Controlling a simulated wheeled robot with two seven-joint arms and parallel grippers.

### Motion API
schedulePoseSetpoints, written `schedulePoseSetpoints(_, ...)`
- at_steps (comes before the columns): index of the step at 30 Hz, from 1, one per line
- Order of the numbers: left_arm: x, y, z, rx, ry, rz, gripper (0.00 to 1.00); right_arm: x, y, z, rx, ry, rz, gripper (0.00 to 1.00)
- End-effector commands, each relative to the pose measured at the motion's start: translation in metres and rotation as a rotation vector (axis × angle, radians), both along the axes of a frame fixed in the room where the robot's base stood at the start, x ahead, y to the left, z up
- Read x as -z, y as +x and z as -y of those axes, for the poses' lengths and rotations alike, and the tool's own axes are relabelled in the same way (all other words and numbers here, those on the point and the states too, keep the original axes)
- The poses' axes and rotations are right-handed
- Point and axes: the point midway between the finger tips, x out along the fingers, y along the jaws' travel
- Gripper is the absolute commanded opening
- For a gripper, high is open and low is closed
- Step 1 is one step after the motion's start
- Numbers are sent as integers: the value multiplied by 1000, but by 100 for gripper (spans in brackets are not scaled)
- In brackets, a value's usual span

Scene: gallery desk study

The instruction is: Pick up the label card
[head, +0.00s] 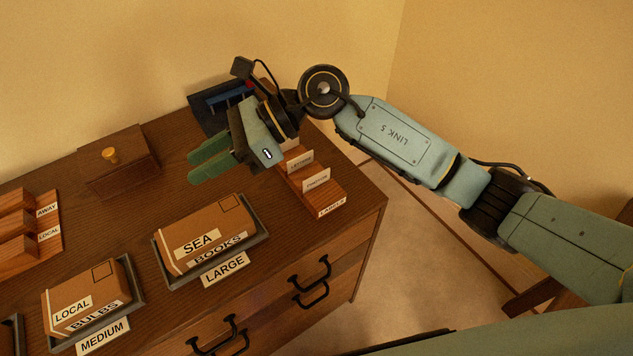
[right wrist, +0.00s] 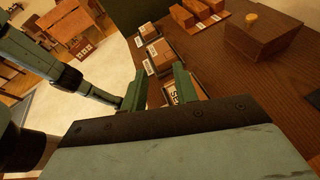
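Two small white label cards stand in the wooden rack marked LABELS (head: 326,201), at the right end of the desk. The front one (head: 317,180) seems to read PHOTOS; the one behind it (head: 300,160) has print too small to read surely. The rear of the rack is partly hidden behind my right gripper. My right gripper (head: 208,161) is left of the rack, above the desk and behind the SEA box, pointing left. In the right wrist view its fingers (right wrist: 158,88) are apart with nothing held between them. My left gripper is not seen.
A SEA BOOKS box (head: 230,220) sits in the LARGE tray and a LOCAL BULBS box (head: 72,290) in the MEDIUM tray. A wooden box with a brass knob (head: 110,155) and a sorting rack (head: 50,215) are left. A dark tray (head: 208,97) lies behind my gripper.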

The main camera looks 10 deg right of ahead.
Motion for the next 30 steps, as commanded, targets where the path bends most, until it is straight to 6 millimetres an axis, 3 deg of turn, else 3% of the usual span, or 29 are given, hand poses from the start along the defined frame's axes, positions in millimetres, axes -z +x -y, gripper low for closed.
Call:
schedulePoseSetpoints(3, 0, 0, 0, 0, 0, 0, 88, 33, 22, 41, -141, -378, 221, 29)
schedulePoseSetpoints(6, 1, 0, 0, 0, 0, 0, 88, 45, 45, 88, -226, -668, 334, 29)
schedulePoseSetpoints(9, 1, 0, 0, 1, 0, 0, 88, 43, 64, 130, -276, -897, 391, 29)
schedulePoseSetpoints(13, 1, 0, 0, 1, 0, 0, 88, 34, 79, 168, -308, -1085, 413, 29)
schedulePoseSetpoints(17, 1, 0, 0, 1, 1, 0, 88, 37, 83, 182, -320, -1153, 413, 29)
schedulePoseSetpoints(24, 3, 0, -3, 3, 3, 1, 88, 81, 82, 182, -322, -1156, 410, 29)
schedulePoseSetpoints(30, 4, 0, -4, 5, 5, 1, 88, 108, 83, 181, -321, -1154, 412, 29)
